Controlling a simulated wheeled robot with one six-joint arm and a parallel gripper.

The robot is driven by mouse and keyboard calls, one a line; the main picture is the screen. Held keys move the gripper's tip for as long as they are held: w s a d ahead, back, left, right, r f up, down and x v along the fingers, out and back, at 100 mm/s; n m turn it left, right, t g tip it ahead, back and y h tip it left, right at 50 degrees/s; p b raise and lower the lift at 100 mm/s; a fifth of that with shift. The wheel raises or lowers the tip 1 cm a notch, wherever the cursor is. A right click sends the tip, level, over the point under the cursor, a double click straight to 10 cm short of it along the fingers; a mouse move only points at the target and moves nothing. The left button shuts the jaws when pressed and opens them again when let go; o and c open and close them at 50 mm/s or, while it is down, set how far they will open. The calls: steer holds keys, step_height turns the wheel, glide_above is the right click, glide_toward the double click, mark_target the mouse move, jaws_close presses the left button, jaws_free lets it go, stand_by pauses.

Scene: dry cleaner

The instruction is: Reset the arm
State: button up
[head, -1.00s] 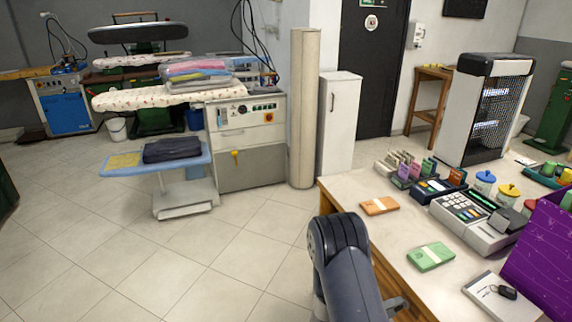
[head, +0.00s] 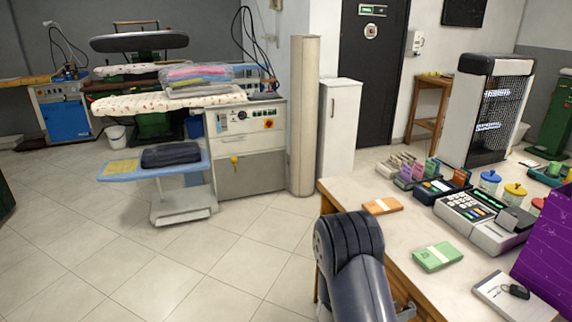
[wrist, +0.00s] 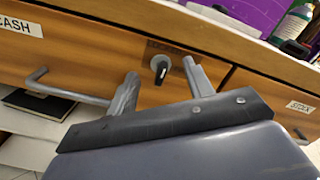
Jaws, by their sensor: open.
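My gripper (wrist: 160,84) shows in the wrist view with its two grey fingers apart and nothing between them. Its fingers point at the wooden drawer fronts (wrist: 90,50) of the counter. In the head view my arm rises at the bottom middle, beside the counter's left edge, and the gripper is mostly hidden there.
The counter (head: 400,233) at right holds a green banknote bundle (head: 438,257), an orange bundle (head: 382,206), a card terminal and cash register (head: 470,215). A drawer handle (wrist: 65,88) juts out left of the gripper. Open tiled floor (head: 200,270) lies left.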

steer(key=shift+s+m+b, duration=0.1)
steer(key=shift+m+b, duration=2.25)
steer(key=shift+m, duration=1.05)
